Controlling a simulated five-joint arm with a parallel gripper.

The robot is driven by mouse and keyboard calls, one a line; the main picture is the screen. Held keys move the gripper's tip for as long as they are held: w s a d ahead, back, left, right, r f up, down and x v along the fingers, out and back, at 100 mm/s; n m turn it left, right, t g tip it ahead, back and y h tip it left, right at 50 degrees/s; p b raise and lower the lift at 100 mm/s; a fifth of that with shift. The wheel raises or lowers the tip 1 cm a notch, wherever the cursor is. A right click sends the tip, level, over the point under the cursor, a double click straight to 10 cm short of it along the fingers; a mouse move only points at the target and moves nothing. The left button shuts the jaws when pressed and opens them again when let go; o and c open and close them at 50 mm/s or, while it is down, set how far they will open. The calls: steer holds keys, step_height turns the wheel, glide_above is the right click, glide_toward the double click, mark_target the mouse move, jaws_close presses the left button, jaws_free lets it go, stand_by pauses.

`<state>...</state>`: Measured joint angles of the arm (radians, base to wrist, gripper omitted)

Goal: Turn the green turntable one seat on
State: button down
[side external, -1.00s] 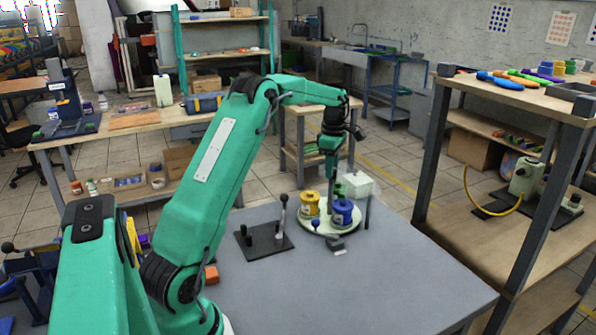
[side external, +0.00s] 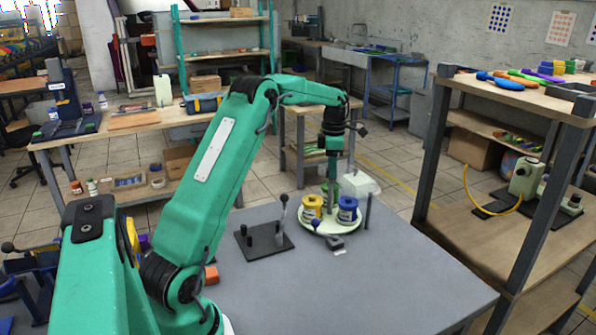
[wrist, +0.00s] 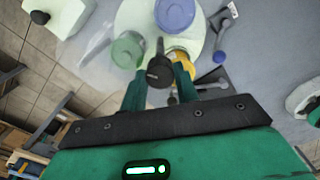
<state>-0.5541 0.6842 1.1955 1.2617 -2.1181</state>
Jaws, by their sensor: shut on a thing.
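The turntable (side external: 330,229) is a pale green disc on the grey table; its rim also shows in the wrist view (wrist: 143,12). It carries a yellow pot (side external: 311,208), a blue pot (side external: 347,212) and a green pot (wrist: 127,50). The green pot is mostly hidden in the side view. My gripper (side external: 331,188) reaches down over the disc. In the wrist view its two fingers stand either side of a dark round knob (wrist: 160,72) and are shut on it. The knob's lower part is hidden.
A black plate with an upright lever (side external: 263,241) stands left of the turntable. A small grey latch with a blue ball (side external: 330,240) sits at its front edge. A dark post (side external: 367,211) and a pale box (side external: 361,186) are close on the right.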

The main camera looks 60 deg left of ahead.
steer(key=shift+a+r, duration=0.1)
steer(key=shift+r, duration=0.05)
stand_by(0.3)
steer(key=c, duration=1.1)
jaws_free()
steer(key=shift+o, duration=0.2)
steer(key=shift+r, duration=3.9)
